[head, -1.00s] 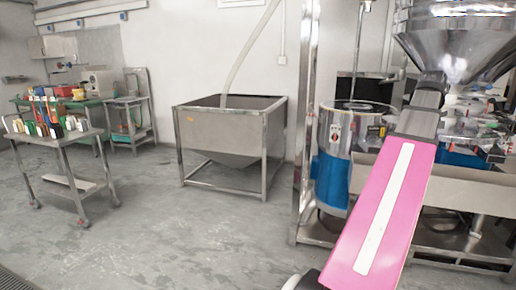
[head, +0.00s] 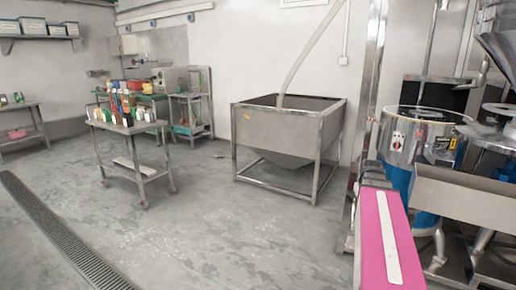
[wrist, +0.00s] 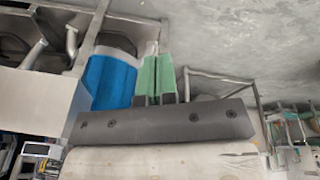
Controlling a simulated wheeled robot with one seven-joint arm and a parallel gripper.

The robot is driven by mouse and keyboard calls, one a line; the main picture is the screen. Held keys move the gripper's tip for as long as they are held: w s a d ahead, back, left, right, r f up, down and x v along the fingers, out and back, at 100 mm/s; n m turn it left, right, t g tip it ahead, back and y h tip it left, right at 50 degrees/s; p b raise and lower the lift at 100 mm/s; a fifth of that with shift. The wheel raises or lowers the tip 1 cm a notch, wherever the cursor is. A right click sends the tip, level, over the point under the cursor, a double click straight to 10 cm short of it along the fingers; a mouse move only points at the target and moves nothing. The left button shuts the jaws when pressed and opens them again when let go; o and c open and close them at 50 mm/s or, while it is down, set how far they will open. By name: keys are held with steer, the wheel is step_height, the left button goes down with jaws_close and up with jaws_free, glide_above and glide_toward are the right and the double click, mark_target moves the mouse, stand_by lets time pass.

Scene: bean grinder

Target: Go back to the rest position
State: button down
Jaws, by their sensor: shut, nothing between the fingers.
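My gripper (wrist: 157,80) shows in the wrist view, with its two green fingers side by side and closed, and nothing between them. Behind the fingers is the blue lower part of the grinder machine (wrist: 108,82). In the head view my pink arm link (head: 384,235) stands at the lower right, in front of the machinery. The gripper itself is not seen in the head view. The grinder machine (head: 398,180) stands behind my arm, with a steel drum top and a blue base.
A steel hopper bin (head: 275,130) stands on legs at the middle. A small steel table (head: 140,127) with several coloured items stands left of it. A steel trough (head: 465,195) juts out at the right. The grey floor (head: 215,230) is clear, with a drain grate (head: 60,235) at left.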

steer(key=s+a+f+g, duration=0.1)
steer(key=s+a+f, duration=0.3)
steer(key=a+f, duration=0.5)
steer(key=s+a+f+n+g+y, duration=0.1)
steer(key=s+a+f, duration=0.2)
steer(key=a+f, duration=0.5)
steer(key=a, duration=0.7)
steer(key=shift+s+a+f+n, duration=0.3)
steer(key=shift+s+a+f, duration=0.05)
steer(key=shift+s+a, duration=0.05)
